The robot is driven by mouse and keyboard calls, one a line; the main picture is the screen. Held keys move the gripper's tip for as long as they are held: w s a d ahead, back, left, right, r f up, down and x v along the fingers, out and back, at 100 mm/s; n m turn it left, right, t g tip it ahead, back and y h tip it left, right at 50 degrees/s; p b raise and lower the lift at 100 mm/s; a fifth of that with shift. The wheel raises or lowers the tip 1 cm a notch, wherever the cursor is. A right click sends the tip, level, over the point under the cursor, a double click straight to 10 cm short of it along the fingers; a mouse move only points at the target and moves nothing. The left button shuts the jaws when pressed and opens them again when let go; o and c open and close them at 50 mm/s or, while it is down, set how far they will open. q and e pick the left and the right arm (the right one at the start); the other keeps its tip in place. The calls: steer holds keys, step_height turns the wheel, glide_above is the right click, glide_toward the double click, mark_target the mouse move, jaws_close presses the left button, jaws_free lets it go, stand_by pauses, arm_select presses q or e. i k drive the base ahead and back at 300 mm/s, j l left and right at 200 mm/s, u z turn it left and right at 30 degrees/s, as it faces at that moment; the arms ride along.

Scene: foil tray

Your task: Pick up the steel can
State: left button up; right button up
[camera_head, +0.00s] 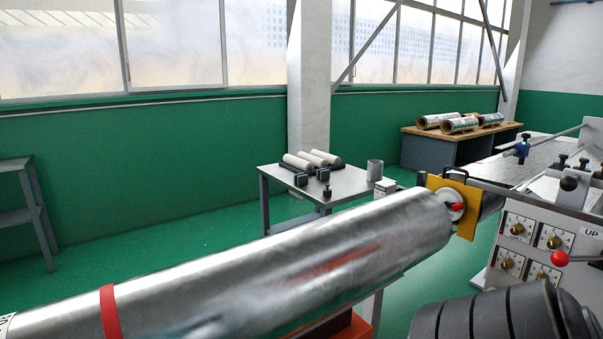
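A small grey steel can (375,169) stands upright at the right end of a grey metal table (345,186) in the middle distance. A small white box (385,187) is close in front of the can, at the table's right corner.
A large shiny foil roll (270,265) crosses the foreground, its right end near a yellow plate (459,206). A control machine (545,240) stands at right. The table also holds pale rolls (313,159) and black blocks. Green floor (190,237) is open at left.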

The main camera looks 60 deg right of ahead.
mark_target(375, 167)
steer(key=u, duration=1.55)
steer(key=i+j+u, duration=0.15)
steer(key=i+u, duration=0.2)
steer(key=i+j+u, duration=0.1)
steer(key=i+u, duration=0.2)
steer(key=i, duration=0.15)
steer(key=i+z, duration=0.3)
steer(key=i, duration=0.35)
steer(key=i+j+z, duration=0.1)
steer(key=i+z, duration=0.2)
steer(key=i, duration=0.35)
steer(key=i+l+z, duration=0.1)
steer(key=i+z, duration=0.6)
steer(key=i+j+z, duration=0.15)
steer(key=i+z, duration=0.2)
steer(key=i+l+z, duration=0.15)
steer(key=i+z, duration=0.45)
steer(key=z, duration=0.15)
steer(key=i+z, duration=0.75)
steer(key=i, duration=0.2)
steer(key=i+z, duration=0.45)
steer(key=i, duration=0.15)
steer(key=i+z, duration=0.45)
steer(key=i+j+z, duration=0.1)
steer(key=i+z, duration=0.4)
steer(key=i, duration=0.15)
steer(key=i+z, duration=0.25)
steer(key=i, duration=1.15)
